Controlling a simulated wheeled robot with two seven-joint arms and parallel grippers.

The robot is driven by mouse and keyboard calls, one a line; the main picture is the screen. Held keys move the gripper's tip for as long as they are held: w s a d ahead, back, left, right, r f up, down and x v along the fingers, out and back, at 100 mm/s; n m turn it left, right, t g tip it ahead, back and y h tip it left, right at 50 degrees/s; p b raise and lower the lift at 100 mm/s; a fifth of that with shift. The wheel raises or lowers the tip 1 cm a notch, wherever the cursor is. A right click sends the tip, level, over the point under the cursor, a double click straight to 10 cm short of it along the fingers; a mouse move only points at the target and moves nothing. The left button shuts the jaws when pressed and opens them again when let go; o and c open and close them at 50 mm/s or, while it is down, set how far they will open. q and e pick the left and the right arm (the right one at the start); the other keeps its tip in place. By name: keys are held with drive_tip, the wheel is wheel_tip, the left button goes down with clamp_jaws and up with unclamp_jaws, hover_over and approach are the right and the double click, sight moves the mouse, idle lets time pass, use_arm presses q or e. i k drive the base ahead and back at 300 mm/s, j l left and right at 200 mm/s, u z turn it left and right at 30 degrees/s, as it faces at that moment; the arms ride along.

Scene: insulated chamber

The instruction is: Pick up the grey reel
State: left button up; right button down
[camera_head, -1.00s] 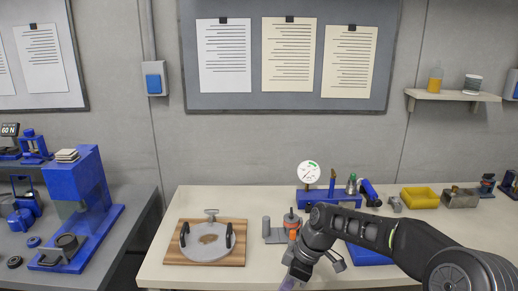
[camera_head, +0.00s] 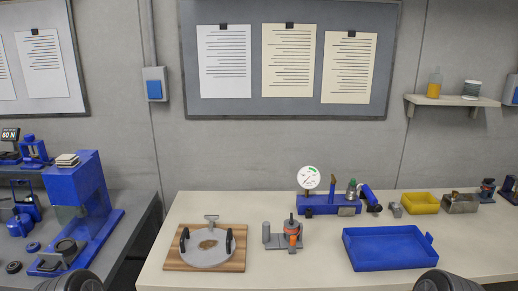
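A small reel (camera_head: 472,88), pale grey with darker bands, stands upright on the wall shelf at the upper right of the head view. It is the only thing that looks like the grey reel, and it is small in the picture. Neither gripper is in view. Only dark rounded parts of my arms show at the bottom edge, one at the left and one at the right. Whether either gripper holds something cannot be seen.
A yellow bottle (camera_head: 434,83) stands left of the reel on the shelf (camera_head: 453,101). Below, the bench (camera_head: 320,272) carries a blue tray (camera_head: 386,248), a yellow bin (camera_head: 420,203), a dial gauge stand (camera_head: 309,179) and a wooden board (camera_head: 174,262). A blue press (camera_head: 78,189) stands left.

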sight(272, 241)
drive_tip(key=i+j, duration=0.2)
drive_tip(key=j, duration=0.15)
drive_tip(key=i+j, duration=0.2)
drive_tip(key=j, duration=0.2)
drive_tip(key=z, duration=1.85)
